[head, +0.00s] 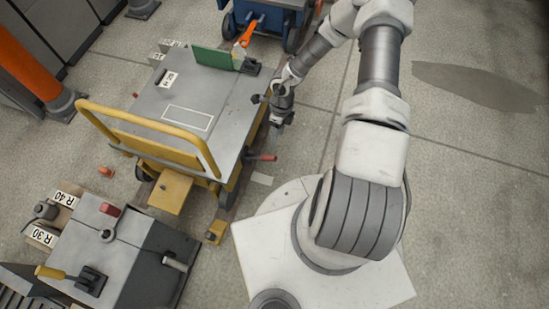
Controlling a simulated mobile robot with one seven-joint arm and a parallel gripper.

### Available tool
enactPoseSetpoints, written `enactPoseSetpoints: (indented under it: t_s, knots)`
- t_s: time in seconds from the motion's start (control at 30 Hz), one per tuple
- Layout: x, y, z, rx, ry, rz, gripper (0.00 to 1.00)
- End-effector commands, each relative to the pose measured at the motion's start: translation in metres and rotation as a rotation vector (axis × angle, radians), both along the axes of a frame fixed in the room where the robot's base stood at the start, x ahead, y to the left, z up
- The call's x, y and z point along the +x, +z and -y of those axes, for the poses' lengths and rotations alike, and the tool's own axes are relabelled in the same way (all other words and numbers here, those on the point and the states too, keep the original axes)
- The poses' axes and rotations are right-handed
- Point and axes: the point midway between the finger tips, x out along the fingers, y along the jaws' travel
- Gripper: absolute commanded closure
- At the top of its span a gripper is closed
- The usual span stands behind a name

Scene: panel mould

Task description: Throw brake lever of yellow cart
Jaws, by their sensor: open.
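The yellow cart (158,150) stands left of centre with a grey top and a raised yellow push handle (190,134). A short lever with a red grip (264,157) sticks out to the right from the cart's right side, low down; it looks like the brake lever. My gripper (281,122) is open and points down beside the cart's right edge, above the red grip in the picture and apart from it. Its fingers are small and partly hidden by the wrist.
A blue cart (268,14) with an orange lever (247,32) stands at the top. A grey block (110,248) with levers is at lower left. Floor right of my arm is clear.

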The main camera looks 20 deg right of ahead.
Motion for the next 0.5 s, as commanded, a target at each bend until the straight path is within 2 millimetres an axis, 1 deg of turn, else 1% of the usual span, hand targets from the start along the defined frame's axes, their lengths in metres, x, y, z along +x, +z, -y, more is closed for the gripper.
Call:
enactPoseSetpoints:
  t_s: [0.03, 0.1, 0.4, 0.5]
  knots:
    - [-0.002, -0.016, -0.002, -0.001, 0.001, -0.003, 0.41]
    - [-0.004, -0.032, -0.004, 0.0, 0.002, -0.001, 0.41]
    - [-0.012, -0.096, -0.011, -0.001, 0.002, -0.001, 0.41]
    - [-0.014, -0.115, -0.013, -0.001, 0.002, 0.0, 0.41]
